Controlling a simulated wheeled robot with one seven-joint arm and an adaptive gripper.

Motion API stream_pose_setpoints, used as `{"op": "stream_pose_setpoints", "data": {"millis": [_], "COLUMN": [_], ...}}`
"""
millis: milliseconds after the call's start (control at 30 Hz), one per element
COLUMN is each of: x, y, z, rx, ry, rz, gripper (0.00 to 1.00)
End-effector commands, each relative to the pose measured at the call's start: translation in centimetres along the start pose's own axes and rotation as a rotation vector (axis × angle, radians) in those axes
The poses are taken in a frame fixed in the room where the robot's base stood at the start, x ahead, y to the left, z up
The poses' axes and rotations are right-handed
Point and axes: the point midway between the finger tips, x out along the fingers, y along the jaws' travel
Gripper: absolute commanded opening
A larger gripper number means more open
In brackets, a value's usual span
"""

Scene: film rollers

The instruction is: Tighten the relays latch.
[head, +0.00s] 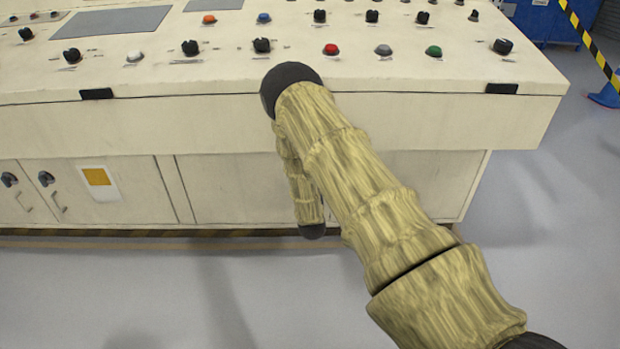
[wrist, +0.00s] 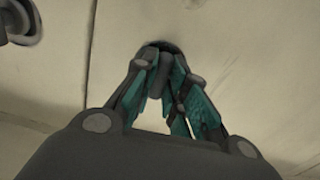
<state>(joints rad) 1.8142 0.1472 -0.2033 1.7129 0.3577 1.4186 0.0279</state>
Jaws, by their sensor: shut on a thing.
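In the wrist view, my gripper (wrist: 166,68) is closed around a dark latch (wrist: 161,75) on a cream cabinet door, with its teal-padded fingers on either side. The fingers hide much of the latch, so I cannot tell its exact turn. No label for it is readable. In the head view, my arm reaches over to the cabinet front, and the gripper and this latch are hidden.
Another dark latch (wrist: 20,20) is left of a door seam in the wrist view. The head view shows the cream control console (head: 200,122) with knobs and buttons overhanging the doors. Two latches (head: 46,179) are at left. Grey floor (head: 120,285) is clear in front.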

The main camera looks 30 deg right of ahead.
Motion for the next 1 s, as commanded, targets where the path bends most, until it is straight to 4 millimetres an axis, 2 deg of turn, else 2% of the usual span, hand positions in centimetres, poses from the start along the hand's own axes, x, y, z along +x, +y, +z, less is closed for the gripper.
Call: {"op": "stream_pose_setpoints", "data": {"millis": [600,633,733,1000], "x": [0.08,0.08,0.06,0.02], "y": [0.03,0.03,0.02,0.01], "z": [-0.06,-0.06,-0.05,-0.01], "rx": [0.042,0.042,0.042,0.041], "ry": [0.002,0.002,0.002,0.001], "rz": [0.0,0.0,0.0,0.0], "gripper": [0.0,0.18,0.36,0.36]}}
